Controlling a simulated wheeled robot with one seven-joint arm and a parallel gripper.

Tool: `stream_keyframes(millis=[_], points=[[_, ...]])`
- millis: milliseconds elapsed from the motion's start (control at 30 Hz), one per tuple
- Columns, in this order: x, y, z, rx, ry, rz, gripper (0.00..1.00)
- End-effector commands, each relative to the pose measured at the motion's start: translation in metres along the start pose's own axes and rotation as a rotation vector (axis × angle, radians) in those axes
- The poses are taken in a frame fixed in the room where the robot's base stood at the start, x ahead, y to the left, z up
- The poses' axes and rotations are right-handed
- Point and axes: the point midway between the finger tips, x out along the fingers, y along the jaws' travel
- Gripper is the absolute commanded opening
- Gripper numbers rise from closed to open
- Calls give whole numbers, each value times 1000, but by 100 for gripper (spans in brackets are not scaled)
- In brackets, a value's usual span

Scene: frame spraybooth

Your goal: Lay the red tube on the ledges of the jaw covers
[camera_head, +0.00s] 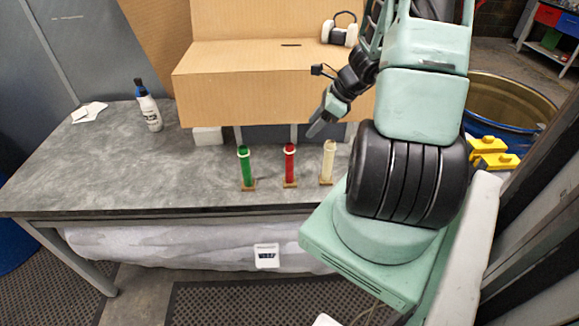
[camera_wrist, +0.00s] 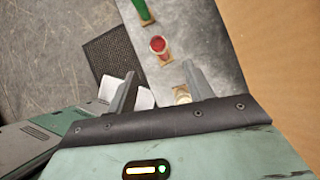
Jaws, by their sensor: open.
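The red tube (camera_head: 290,166) stands upright on a small wooden base on the grey table, between a green tube (camera_head: 246,168) and a cream tube (camera_head: 328,162). It has a pale collar near its top. In the wrist view the red tube (camera_wrist: 158,45) is seen from above, beyond my fingertips. My gripper (camera_head: 321,124) is open and empty, above and to the right of the red tube and apart from it. Two yellow blocks (camera_head: 488,146) with raised parts at the right look like the jaw covers; their ledges are too small to make out.
A spray bottle (camera_head: 147,106) and a white cloth (camera_head: 88,112) are at the left. A drum (camera_head: 510,105) stands behind the yellow blocks. The table's left middle is clear.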

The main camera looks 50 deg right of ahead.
Motion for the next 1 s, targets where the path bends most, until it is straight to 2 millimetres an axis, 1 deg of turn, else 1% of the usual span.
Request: stream_keyframes(millis=[33, 100, 300, 400, 633, 900, 1000], points=[[10, 1, 0, 3, -2, 5, 52], [24, 1, 0, 3, -2, 4, 52], [60, 1, 0, 0, -1, 4, 52], [71, 1, 0, -1, -1, 2, 52], [83, 1, 1, -1, 0, 2, 52], [118, 2, 1, -3, 0, 2, 52], [126, 2, 1, -3, 0, 2, 52]])
